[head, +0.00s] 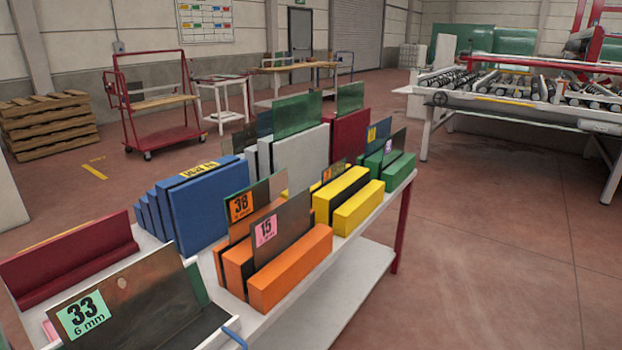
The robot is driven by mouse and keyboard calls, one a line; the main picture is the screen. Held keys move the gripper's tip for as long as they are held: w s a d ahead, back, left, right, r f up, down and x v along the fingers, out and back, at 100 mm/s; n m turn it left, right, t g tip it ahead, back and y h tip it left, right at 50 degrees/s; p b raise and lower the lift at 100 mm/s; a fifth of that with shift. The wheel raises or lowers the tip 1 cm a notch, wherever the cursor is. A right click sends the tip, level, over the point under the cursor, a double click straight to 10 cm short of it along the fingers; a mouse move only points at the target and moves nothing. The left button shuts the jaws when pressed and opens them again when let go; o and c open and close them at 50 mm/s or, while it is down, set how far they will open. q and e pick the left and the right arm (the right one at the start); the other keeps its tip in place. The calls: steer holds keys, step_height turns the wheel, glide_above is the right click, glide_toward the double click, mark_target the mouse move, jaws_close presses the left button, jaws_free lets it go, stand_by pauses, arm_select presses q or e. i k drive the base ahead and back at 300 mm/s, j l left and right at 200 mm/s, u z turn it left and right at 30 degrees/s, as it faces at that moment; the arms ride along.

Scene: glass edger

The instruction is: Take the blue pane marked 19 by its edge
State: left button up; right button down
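I cannot read the number 19 on any label, so I cannot tell which pane is the blue one marked 19. A bluish pane with a yellow label (383,130) stands at the far end of the table, partly hidden; its number is too small to read. Nearer stand a pane marked 33 (140,305) at front left, a pane marked 38 (266,193) and a pane marked 15 (292,228) in orange blocks. Neither of my grippers shows in the head view.
The panes stand in coloured slotted blocks, blue (205,205), orange (290,268), yellow (358,207) and green (398,171), on a white table with a lower shelf (335,300). A roller machine (520,110) stands at right. The floor (480,250) between is clear.

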mark_target(333, 172)
steer(key=i+l+u, duration=0.45)
steer(key=l+u, duration=0.2)
steer(key=i+l+u, duration=0.1)
steer(key=i+l, duration=0.15)
steer(key=l, duration=0.3)
steer(key=i+l+u, duration=0.15)
steer(key=l, duration=0.15)
steer(key=i+l, duration=0.15)
steer(key=l, duration=0.2)
steer(key=i+l, duration=0.1)
steer(key=l, duration=0.25)
steer(key=i+l+u, duration=0.1)
steer(key=l, duration=0.25)
steer(key=i+l, duration=0.15)
steer(key=l, duration=0.2)
steer(key=i+l, duration=0.15)
steer(key=l, duration=0.2)
